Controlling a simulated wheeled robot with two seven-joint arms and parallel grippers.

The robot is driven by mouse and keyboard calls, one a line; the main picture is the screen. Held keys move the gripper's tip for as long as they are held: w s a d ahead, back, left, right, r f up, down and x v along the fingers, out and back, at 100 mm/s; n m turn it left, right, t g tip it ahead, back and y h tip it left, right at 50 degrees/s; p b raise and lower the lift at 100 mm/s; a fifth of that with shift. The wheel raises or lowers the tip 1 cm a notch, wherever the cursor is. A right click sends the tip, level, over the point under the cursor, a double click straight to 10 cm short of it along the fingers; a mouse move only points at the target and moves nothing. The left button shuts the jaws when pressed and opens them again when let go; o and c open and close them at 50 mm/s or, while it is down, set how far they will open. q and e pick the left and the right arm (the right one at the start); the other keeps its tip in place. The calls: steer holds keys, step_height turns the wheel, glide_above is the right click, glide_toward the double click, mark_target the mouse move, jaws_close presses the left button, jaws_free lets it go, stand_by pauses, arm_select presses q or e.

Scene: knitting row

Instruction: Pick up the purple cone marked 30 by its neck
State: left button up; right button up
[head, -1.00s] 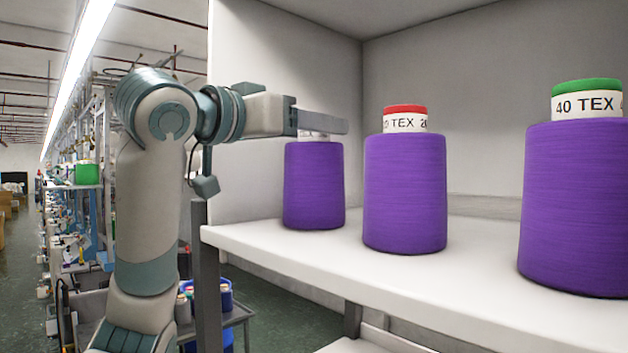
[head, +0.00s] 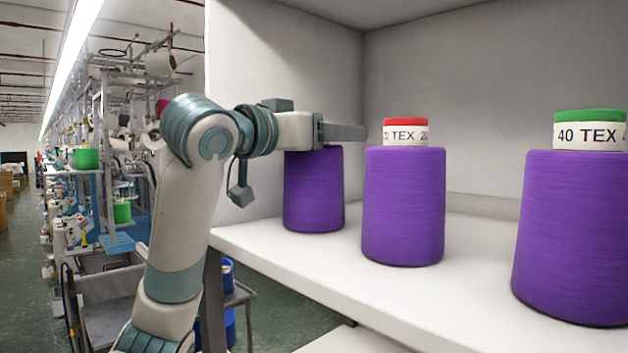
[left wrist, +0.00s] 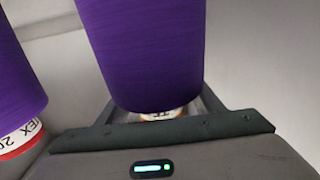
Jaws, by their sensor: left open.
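Three purple cones stand upright on a white shelf. The leftmost cone (head: 313,190) has its neck hidden behind my left gripper (head: 345,132) in the head view, so no number shows there. In the left wrist view, where things appear upside down, this cone (left wrist: 148,50) has a white label with an orange edge (left wrist: 163,115) at its neck, its number not readable. The neck lies between the two fingers of my left gripper (left wrist: 158,108), which are open around it, close to the palm. I cannot tell whether they touch it. My right gripper is out of view.
A red-topped cone marked 20 TEX (head: 404,205) stands to the right, with a gap between; it shows in the left wrist view (left wrist: 15,75). A green-topped cone marked 40 TEX (head: 575,235) stands farther right. The white shelf (head: 310,255) has a side wall at left.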

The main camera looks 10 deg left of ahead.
arm_select(q)
steer(key=c, duration=1.3)
jaws_close()
steer(key=shift+r, duration=0.1)
